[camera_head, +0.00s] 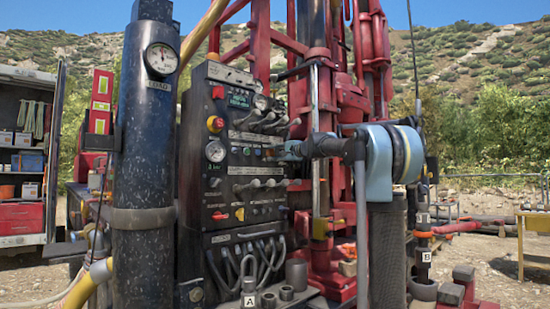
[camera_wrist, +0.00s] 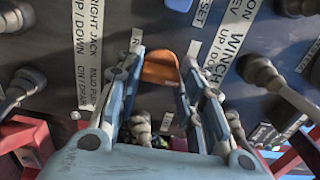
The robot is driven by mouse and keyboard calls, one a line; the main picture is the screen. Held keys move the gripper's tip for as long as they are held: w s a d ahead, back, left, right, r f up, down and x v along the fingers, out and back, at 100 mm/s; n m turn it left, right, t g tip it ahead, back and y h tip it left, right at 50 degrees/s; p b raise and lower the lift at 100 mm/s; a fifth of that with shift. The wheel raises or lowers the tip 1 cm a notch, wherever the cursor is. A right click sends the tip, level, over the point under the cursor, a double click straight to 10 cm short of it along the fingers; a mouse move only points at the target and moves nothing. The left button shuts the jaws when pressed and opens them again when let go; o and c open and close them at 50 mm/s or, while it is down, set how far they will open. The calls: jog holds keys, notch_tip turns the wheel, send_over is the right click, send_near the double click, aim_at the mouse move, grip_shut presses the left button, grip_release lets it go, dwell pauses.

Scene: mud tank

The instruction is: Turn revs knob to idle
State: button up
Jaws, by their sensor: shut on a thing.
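The control panel (camera_head: 197,190) stands upright in the middle of the head view. In the wrist view, an orange knob (camera_wrist: 161,69) on the panel sits between the tips of my gripper (camera_wrist: 162,72). The two fingers are closed in on either side of it. Labels beside it are partly covered by the fingers, so I cannot read its name or its marked positions. In the head view my gripper (camera_head: 286,151) reaches the panel's right side from the right, and the held knob is hidden there.
Black levers, such as one by the winch label (camera_wrist: 258,70) and one at left (camera_wrist: 26,82), flank the gripper. More levers (camera_head: 262,185) cover the panel. A thick dark pillar (camera_head: 145,230) stands left of it, and red rig frames (camera_head: 345,110) stand behind.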

jog(key=shift+f, duration=0.15)
jog(key=o, duration=1.1)
jog(key=shift+c, duration=0.2)
jog(key=v, duration=1.1)
jog(key=shift+s+d, duration=0.25)
jog(key=shift+d, duration=0.05)
